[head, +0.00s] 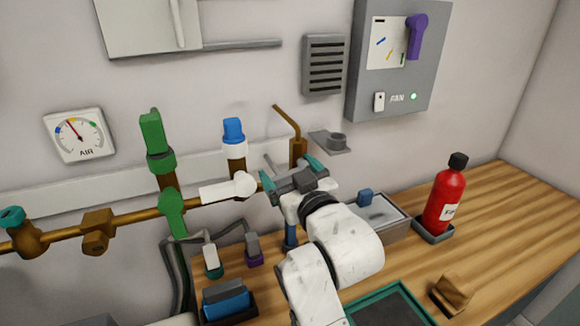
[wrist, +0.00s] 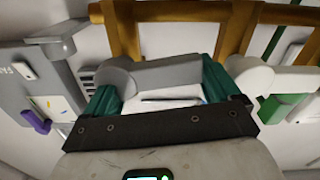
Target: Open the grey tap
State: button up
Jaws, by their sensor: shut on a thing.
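The grey tap is a grey lever with a round hub, seen close up in the wrist view (wrist: 168,74) on a brass pipe. My gripper (head: 291,173) has teal fingers and reaches the tap from the front. In the wrist view my gripper (wrist: 160,84) has one finger by the hub and the other by the lever's far end, with the lever between them. It is shut on the grey tap.
A white tap lever (head: 226,190) is close to the left of my gripper, with a green tap (head: 172,212) beyond it. A grey fan panel (head: 390,93) with a purple lever is on the wall. A red extinguisher (head: 444,198) stands right. The bench at far right is clear.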

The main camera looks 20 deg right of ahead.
jog(key=n, duration=0.1)
jog(key=f+n+p, duration=0.1)
jog(key=n, duration=0.1)
jog(key=shift+f, duration=0.1)
jog(key=o, duration=1.2)
jog(key=shift+s, duration=0.1)
jog(key=s+b, duration=0.1)
jog(key=s, duration=0.9)
jog(key=shift+s, duration=0.35)
